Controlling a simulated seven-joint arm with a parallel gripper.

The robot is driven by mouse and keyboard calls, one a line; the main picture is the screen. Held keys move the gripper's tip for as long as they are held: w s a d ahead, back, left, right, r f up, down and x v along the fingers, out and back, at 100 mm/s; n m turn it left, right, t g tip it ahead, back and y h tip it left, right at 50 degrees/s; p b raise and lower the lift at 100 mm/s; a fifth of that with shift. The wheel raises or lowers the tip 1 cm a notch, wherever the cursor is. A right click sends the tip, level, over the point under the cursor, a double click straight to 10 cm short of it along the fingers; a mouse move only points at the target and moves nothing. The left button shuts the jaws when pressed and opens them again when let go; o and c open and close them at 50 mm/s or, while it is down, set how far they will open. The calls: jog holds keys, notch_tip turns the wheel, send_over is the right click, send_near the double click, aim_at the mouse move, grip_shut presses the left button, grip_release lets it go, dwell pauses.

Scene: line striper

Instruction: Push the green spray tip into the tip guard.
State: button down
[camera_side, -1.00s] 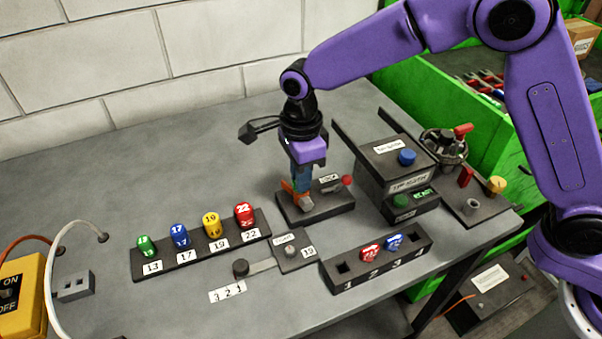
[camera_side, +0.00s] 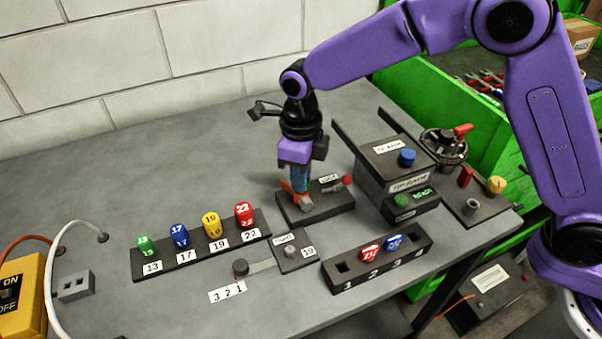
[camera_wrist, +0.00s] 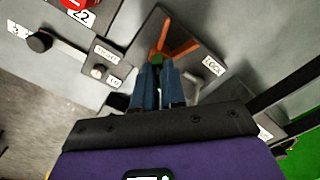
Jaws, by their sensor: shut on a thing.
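The green spray tip (camera_wrist: 157,60) shows as a small patch of green between my fingertips in the wrist view; most of it is hidden by the fingers. My gripper (camera_side: 299,193) points down and is shut on it. The orange tip guard (camera_wrist: 176,49) spreads out around the fingertips; in the side view the guard (camera_side: 288,187) shows at the fingertips on a black block (camera_side: 324,207). How deep the tip sits in the guard cannot be told. A red-knobbed lever (camera_side: 346,180) stands by the LOCK label on this block.
A rack (camera_side: 197,259) with green, blue, yellow and red numbered pieces stands to the left. A sliding gauge (camera_side: 265,266) lies in front. A slotted holder (camera_side: 342,281) with a red and a blue piece is at front right. A boxy station (camera_side: 384,163) stands close on the right.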

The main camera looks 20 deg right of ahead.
jog(key=shift+f+m, duration=0.15)
jog(key=shift+m, duration=0.45)
jog(key=c, duration=0.6)
grip_release()
jog(key=shift+o, duration=0.2)
jog(key=shift+r, duration=0.25)
jog(key=shift+r, duration=3.4)
